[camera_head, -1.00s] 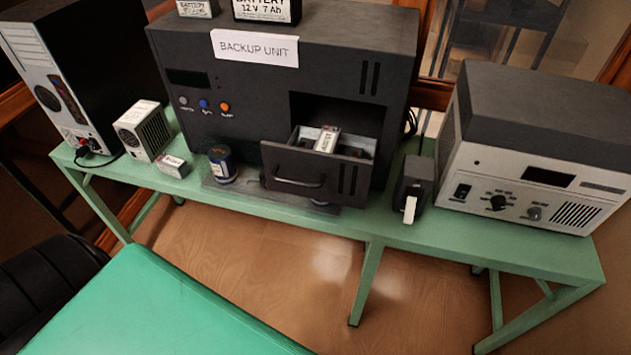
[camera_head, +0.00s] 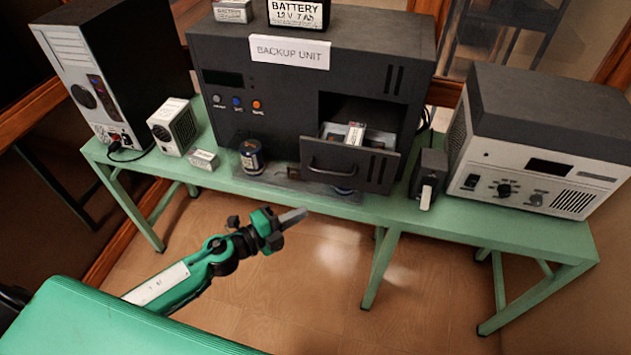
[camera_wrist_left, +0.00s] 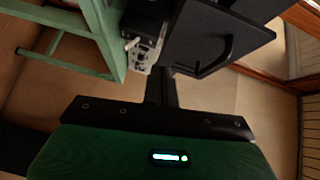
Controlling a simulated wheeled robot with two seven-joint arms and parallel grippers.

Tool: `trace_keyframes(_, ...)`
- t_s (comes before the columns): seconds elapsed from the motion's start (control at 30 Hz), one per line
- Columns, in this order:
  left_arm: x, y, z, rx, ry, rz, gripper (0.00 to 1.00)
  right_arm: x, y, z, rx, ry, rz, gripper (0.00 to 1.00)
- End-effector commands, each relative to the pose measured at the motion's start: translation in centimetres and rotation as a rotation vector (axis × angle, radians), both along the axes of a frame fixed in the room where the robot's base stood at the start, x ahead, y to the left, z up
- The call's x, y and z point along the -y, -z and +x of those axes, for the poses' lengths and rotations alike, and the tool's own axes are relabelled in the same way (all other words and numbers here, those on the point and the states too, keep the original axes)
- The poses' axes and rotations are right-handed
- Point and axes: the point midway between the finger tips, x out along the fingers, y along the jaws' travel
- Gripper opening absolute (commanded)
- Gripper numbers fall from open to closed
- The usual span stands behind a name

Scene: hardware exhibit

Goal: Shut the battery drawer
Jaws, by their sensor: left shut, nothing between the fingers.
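The battery drawer (camera_head: 345,166) sticks out of the dark backup unit (camera_head: 280,105), open, its handle across the front. A battery (camera_head: 355,134) with a light label sits inside it. My left gripper (camera_head: 293,216) is shut and empty, in front of the bench and to the lower left of the drawer, apart from it. In the left wrist view, my shut fingers (camera_wrist_left: 161,92) point toward a dark panel with a curved handle-like part; I cannot tell for sure that it is the drawer. My right gripper is not in view.
The green bench (camera_head: 410,205) also carries a computer tower (camera_head: 95,85), a small vented box (camera_head: 173,127), a dark can (camera_head: 251,157), a small black device (camera_head: 428,178) and a large grey unit (camera_head: 535,140). The floor in front is clear.

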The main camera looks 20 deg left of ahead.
Motion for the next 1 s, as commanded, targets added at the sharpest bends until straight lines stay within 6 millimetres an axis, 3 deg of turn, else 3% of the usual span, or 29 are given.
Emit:
trace_keyframes(0.03,0.9,-2.4,-0.7,0.048,0.043,0.021,0.00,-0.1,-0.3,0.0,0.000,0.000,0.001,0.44)
trace_keyframes(0.1,1.9,-4.3,-1.5,0.094,0.082,0.042,0.00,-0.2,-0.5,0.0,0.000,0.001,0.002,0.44)
trace_keyframes(0.23,2.8,-5.9,-2.2,0.135,0.118,0.061,0.00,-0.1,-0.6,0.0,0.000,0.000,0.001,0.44)
trace_keyframes(0.47,4.3,-6.4,-0.7,0.139,0.119,0.062,0.00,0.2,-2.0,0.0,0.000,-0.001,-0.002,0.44)
trace_keyframes(0.87,9.9,-6.3,4.9,0.138,0.117,0.060,0.00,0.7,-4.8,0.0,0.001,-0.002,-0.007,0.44)
trace_keyframes(1.0,9.8,-6.0,7.1,0.137,0.116,0.061,0.00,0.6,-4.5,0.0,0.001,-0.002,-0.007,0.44)
